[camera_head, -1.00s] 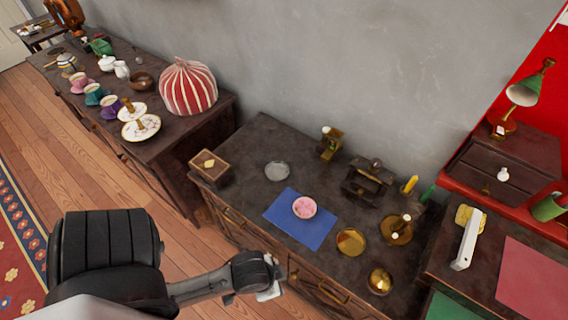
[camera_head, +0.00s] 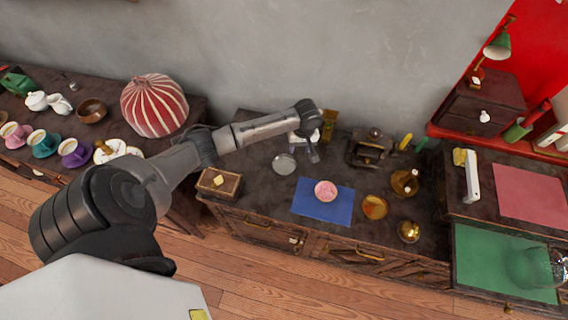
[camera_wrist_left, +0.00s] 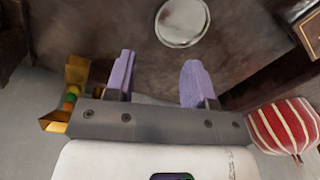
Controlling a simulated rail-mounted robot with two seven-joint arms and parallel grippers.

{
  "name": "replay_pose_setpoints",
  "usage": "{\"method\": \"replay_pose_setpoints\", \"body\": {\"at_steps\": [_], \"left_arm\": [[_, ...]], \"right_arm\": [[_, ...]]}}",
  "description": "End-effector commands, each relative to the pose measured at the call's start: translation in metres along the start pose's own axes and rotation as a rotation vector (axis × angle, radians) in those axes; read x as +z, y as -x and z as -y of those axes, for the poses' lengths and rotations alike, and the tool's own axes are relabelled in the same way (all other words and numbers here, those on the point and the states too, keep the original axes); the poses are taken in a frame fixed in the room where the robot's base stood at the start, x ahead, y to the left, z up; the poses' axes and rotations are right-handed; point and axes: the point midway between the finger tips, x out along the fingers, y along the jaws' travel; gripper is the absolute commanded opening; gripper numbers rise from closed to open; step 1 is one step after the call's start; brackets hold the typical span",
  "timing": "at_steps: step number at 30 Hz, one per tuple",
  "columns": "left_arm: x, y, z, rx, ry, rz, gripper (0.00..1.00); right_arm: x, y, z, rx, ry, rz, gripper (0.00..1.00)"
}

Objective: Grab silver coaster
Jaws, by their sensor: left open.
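The silver coaster (camera_head: 284,163) is a round, flat grey disc lying on the dark cabinet top. It shows as a pale disc in the left wrist view (camera_wrist_left: 182,22), beyond the fingertips. My left gripper (camera_head: 313,155) is over the cabinet, just to the right of the coaster in the head view. In the left wrist view its two purple-grey fingers (camera_wrist_left: 158,72) are apart with nothing between them. The fingers do not touch the coaster. My right gripper is not in view.
A blue mat (camera_head: 323,208) with a pink dish (camera_head: 326,191) lies to the front right. A wooden box (camera_head: 218,183) sits left, and a striped dome (camera_head: 154,106) stands farther left.

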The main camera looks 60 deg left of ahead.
Motion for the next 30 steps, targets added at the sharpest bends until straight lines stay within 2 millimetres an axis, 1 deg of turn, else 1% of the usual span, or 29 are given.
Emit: {"method": "replay_pose_setpoints", "body": {"at_steps": [1, 3, 6, 10, 15, 23, 26, 30], "left_arm": [[-0.001, -0.010, 0.001, -0.005, 0.008, 0.002, 0.49], [-0.001, -0.023, 0.001, -0.005, 0.011, 0.003, 0.49], [-0.001, -0.041, 0.001, -0.004, 0.011, 0.002, 0.49], [-0.002, -0.059, 0.001, -0.005, 0.009, 0.001, 0.49], [-0.002, -0.073, 0.001, -0.003, 0.008, 0.000, 0.49], [-0.001, -0.081, 0.002, -0.002, 0.006, 0.000, 0.49], [-0.002, -0.091, 0.003, -0.004, 0.007, 0.000, 0.49], [-0.003, -0.110, 0.005, -0.004, 0.008, 0.001, 0.49]], "right_arm": [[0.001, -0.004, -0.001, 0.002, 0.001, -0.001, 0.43], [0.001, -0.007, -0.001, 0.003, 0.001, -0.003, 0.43], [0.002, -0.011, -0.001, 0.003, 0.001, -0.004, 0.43], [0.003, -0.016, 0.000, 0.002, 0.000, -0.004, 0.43], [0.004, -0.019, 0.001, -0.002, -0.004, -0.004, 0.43], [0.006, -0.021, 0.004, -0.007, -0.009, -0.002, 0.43], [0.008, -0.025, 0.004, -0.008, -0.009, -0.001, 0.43], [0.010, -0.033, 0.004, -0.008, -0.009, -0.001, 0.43]]}}
